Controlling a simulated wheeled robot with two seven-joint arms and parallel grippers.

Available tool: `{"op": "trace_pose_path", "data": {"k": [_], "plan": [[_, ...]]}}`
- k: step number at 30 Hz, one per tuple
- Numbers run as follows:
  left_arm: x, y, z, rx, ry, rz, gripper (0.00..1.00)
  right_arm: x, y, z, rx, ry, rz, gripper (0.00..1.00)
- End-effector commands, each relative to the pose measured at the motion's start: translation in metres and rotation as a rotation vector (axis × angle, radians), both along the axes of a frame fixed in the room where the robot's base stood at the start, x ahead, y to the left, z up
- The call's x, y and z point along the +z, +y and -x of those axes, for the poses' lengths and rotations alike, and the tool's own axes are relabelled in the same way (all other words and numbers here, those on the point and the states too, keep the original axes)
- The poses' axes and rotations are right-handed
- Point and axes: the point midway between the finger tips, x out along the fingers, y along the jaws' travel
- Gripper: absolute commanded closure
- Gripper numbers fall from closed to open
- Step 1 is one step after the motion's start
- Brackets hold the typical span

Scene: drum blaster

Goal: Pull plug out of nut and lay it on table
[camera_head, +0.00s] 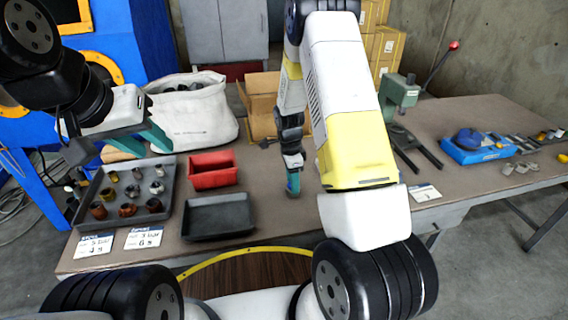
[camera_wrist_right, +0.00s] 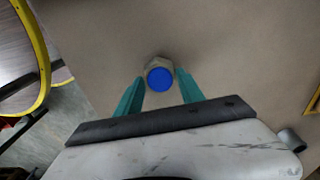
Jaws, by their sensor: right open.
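In the right wrist view, the round blue plug (camera_wrist_right: 160,79) shows face-on, surrounded by the grey-beige nut (camera_wrist_right: 157,61). The nut is on the bare brown table (camera_wrist_right: 235,55). My right gripper (camera_wrist_right: 159,77) is open, with one teal finger on either side of the plug and nut. I cannot tell whether the fingers touch them. In the head view, my right gripper (camera_head: 293,184) points down at the table's middle; plug and nut cannot be made out there. My left gripper (camera_head: 150,138) is above the left of the table; its finger gap is unclear.
A grey tray of metal parts (camera_head: 166,168), a red bin (camera_head: 213,180) and an empty black tray (camera_head: 218,236) stand on the left. A white sack (camera_head: 193,127) and a cardboard box (camera_head: 262,88) are behind. A green press (camera_head: 400,93) stands right of my right arm.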

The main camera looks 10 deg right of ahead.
Motion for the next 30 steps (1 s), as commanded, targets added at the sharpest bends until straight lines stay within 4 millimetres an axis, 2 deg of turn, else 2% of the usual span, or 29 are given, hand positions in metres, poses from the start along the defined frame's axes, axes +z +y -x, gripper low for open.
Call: {"op": "trace_pose_path", "data": {"k": [2, 6, 9, 14, 30], "plan": [[0.000, 0.000, 0.000, 0.000, 0.000, 0.000, 0.64, 0.000, 0.000, 0.000, 0.000, 0.000, 0.000, 0.56], [0.000, 0.000, 0.000, 0.000, 0.000, 0.000, 0.64, 0.000, 0.000, 0.000, 0.000, 0.000, 0.000, 0.84], [0.000, 0.000, 0.000, 0.000, 0.000, 0.000, 0.64, 0.000, 0.000, 0.000, 0.000, 0.000, 0.000, 1.00], [0.000, 0.000, 0.000, 0.000, 0.000, 0.000, 0.64, 0.002, 0.000, 0.000, 0.000, -0.001, 0.000, 1.00], [0.000, 0.000, 0.000, 0.000, 0.000, 0.000, 0.64, 0.029, 0.000, -0.001, 0.000, -0.002, 0.000, 1.00]]}}
